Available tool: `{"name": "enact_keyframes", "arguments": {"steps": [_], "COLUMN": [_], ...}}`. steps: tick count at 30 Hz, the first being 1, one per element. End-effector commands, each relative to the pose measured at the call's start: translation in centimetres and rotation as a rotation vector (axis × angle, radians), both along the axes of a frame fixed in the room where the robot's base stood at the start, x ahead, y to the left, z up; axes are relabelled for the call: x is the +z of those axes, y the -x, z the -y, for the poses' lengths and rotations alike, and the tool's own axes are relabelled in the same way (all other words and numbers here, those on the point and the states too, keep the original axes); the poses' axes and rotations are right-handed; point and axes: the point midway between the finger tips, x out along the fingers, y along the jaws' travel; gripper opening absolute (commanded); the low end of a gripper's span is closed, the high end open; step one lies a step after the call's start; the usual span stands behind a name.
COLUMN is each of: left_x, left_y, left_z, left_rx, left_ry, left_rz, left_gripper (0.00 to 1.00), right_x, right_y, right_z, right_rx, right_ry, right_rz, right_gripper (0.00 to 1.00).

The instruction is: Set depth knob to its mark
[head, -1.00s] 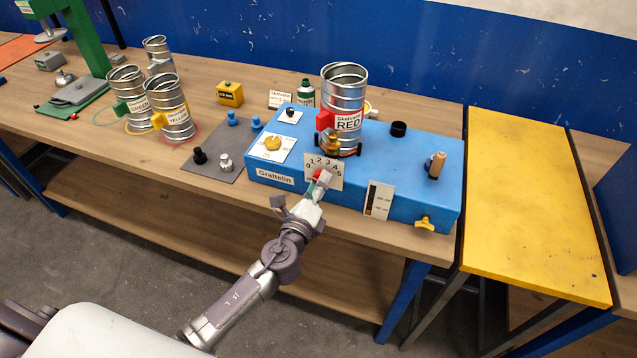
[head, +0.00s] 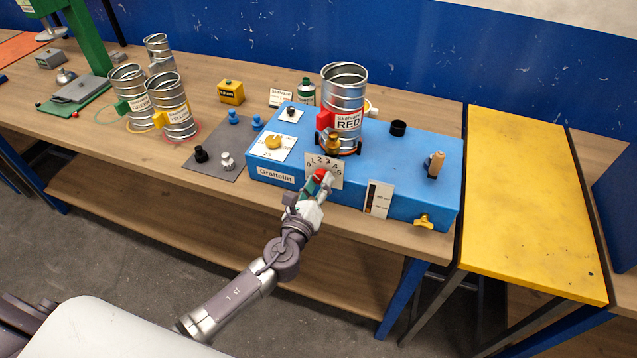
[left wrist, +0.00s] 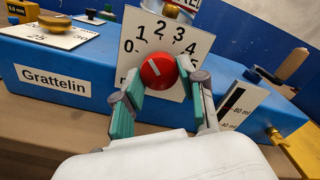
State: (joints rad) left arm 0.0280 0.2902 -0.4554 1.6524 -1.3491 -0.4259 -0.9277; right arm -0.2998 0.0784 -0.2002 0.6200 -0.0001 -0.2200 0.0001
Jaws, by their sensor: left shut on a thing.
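The red depth knob (left wrist: 158,71) sits on the front of the blue machine, on a white dial plate (left wrist: 188,28) numbered from 0 upward. The knob's white line points up and left, roughly towards the 1. My left gripper (left wrist: 163,80) is shut on the knob, with one teal-padded finger on either side of it. In the head view the left gripper (head: 317,186) reaches the knob (head: 320,174) from the front and partly hides the plate's lower part. The lower lettering and the highest numbers are partly covered in the wrist view. My right gripper is not in view.
The blue machine (head: 385,160) carries a duct labelled RED (head: 344,95), a yellow dial knob (head: 273,142) and a wooden-handled lever (head: 435,165). A level gauge (head: 378,199) and yellow tap (head: 424,222) are right of the knob. A yellow table (head: 530,200) stands farther right.

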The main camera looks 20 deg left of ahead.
Motion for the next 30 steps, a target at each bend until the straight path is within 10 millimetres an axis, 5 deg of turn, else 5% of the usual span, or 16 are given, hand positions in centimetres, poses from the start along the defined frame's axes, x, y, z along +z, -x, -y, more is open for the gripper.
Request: {"name": "enact_keyframes", "arguments": {"steps": [7, 8, 12, 23, 30], "left_x": [-0.3, -0.3, -0.2, -0.1, -0.2], "left_y": [0.1, 0.1, 0.1, 0.4, 4.3], "left_z": [0.1, 0.1, 0.0, 0.0, -0.1], "left_rx": [-0.002, -0.002, -0.001, 0.0, -0.001], "left_ry": [0.001, 0.001, 0.001, 0.002, 0.001], "left_rz": [-0.005, -0.005, -0.004, -0.002, -0.005], "left_gripper": [0.06, 0.44, 0.66, 0.66, 0.66], "right_x": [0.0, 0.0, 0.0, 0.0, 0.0], "right_y": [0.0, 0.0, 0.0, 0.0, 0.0], "right_z": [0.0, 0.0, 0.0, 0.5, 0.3], "right_rx": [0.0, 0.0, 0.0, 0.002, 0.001], "right_ry": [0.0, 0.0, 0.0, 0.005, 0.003], "right_rz": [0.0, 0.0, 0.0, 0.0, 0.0], "right_gripper": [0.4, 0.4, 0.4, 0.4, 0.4]}}
